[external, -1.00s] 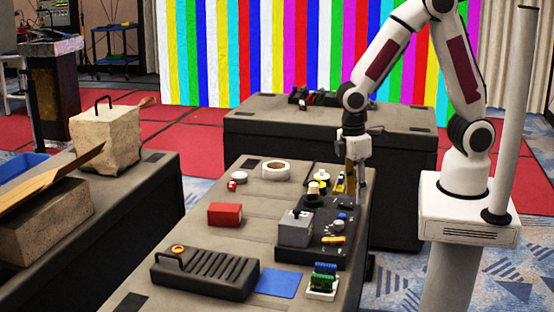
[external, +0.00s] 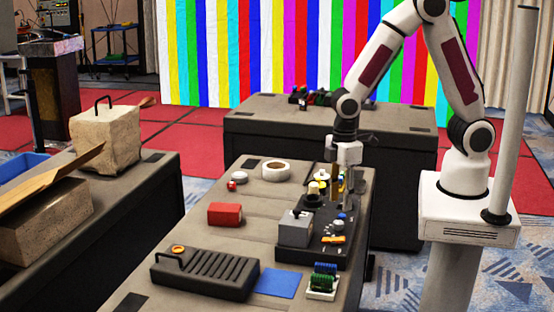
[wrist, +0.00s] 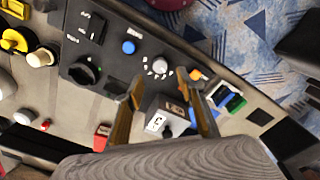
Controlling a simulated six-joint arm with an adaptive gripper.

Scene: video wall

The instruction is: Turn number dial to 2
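The numerals are too small to read surely, and I cannot tell the setting. It sits on a black control panel (wrist: 112,58), also in the external view (external: 318,251). My gripper (wrist: 164,88) is open and empty, its two tan fingers apart over the panel. In the external view my gripper (external: 345,188) hangs above the panel's far part, and I cannot pick out the dial there.
Near the fingers are a grey box with a switch (wrist: 163,116), a blue button (wrist: 128,47) and a round black socket (wrist: 83,72). A yellow part (wrist: 18,40) stands at the left. A red block (external: 225,214) and white tape roll (external: 276,170) lie on the table.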

